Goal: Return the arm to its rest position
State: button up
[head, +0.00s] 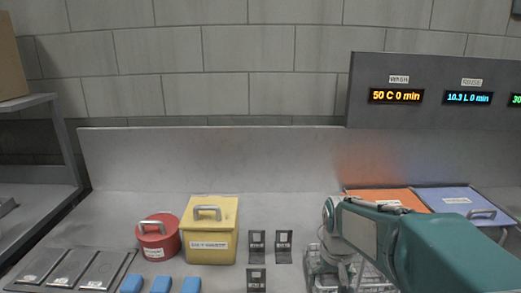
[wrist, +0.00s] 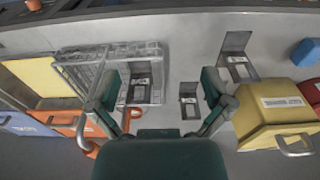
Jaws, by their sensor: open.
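My arm (head: 440,250) reaches in from the lower right in the head view, over the right part of the grey counter. My gripper (wrist: 160,90) shows in the wrist view with its two green fingers spread wide. Nothing is held between them. Below the fingers are the counter and a wire basket (wrist: 82,72). The gripper's fingertips cannot be made out in the head view.
A red canister (head: 158,240) and a yellow lidded box (head: 211,232) stand left of the arm. Dark labelled brackets (head: 257,246) stand between box and basket. Orange (head: 375,197) and blue (head: 460,200) lids lie behind the arm. Blue blocks (head: 160,284) sit front left.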

jog(key=s+r+t, duration=0.2)
jog(key=s+r, duration=0.1)
jog(key=s, duration=0.6)
jog(key=s+r+t, duration=0.2)
jog(key=s+r, duration=0.1)
jog(key=s, duration=0.6)
jog(key=shift+a+r+t, duration=0.25)
jog(key=shift+a+t, duration=0.05)
jog(key=shift+a, duration=0.05)
